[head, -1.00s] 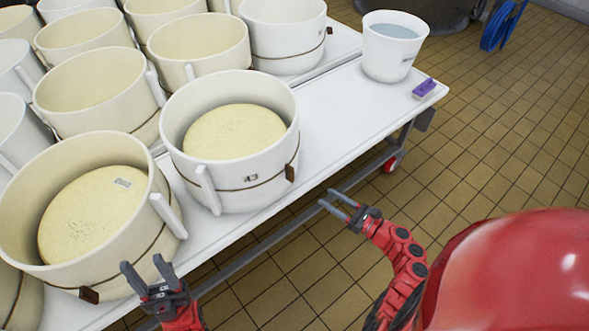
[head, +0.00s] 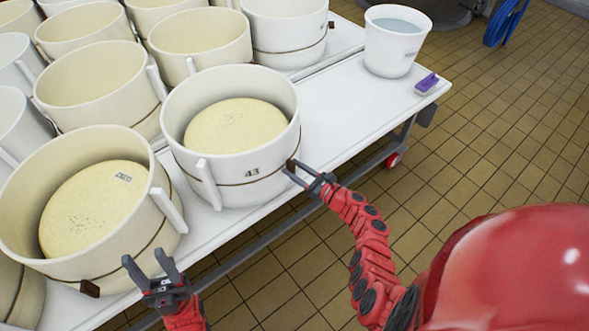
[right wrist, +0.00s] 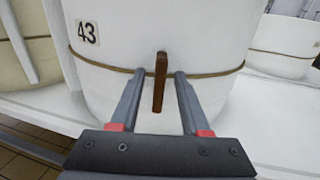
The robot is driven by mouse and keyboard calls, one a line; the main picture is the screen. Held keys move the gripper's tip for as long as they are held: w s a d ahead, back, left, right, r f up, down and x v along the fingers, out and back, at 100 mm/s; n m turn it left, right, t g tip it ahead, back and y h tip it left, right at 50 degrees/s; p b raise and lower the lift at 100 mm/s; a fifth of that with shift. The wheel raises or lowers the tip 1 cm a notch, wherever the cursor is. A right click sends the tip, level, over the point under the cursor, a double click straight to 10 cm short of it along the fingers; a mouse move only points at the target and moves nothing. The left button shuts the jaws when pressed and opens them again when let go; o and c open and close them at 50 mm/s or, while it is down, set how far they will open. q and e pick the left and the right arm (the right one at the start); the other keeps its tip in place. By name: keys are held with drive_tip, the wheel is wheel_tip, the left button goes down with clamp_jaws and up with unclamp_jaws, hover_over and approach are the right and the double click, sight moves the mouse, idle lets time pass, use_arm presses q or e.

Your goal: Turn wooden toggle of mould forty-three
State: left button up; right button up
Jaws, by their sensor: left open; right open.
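Mould forty-three (head: 235,168) is a white tub with a pale cheese inside, standing near the front edge of the white table. Its number 43 and a brown cord around it show in the right wrist view (right wrist: 215,40). The brown wooden toggle (right wrist: 160,82) hangs upright on the cord, between the two open fingers of my right gripper (right wrist: 157,92). I see no clear contact with either finger. In the head view the right gripper (head: 292,172) is at the tub's right side and largely covers the toggle. My left gripper (head: 151,267) is open and empty, in front of the neighbouring mould.
A neighbouring mould (head: 20,225) with cheese stands at left front. Several empty moulds (head: 95,85) crowd behind. A white bucket (head: 391,58) of liquid and a purple brush (head: 427,83) sit at the table's far right end. The tabletop (head: 345,125) right of mould forty-three is clear.

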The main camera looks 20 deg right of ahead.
drive_tip(key=shift+c, duration=0.2)
clamp_jaws()
drive_tip(key=shift+f, duration=0.1)
drive_tip(key=n+b, duration=0.2)
drive_tip(key=shift+f+n+b, duration=0.1)
drive_tip(key=shift+n+b, duration=0.2)
drive_tip(key=shift+s+a+f+n+b, duration=0.1)
drive_tip(key=shift+n+b, duration=2.45)
drive_tip(key=shift+b, duration=0.4)
drive_tip(key=shift+s+a+f+n+b, duration=0.1)
drive_tip(key=shift+a+n+b, duration=0.05)
drive_tip(key=shift+n+b, duration=2.6)
drive_tip(key=shift+a+f+n+b, duration=0.1)
drive_tip(key=shift+n+b, duration=2.3)
drive_tip(key=shift+b, duration=0.7)
drive_tip(key=shift+r, duration=0.1)
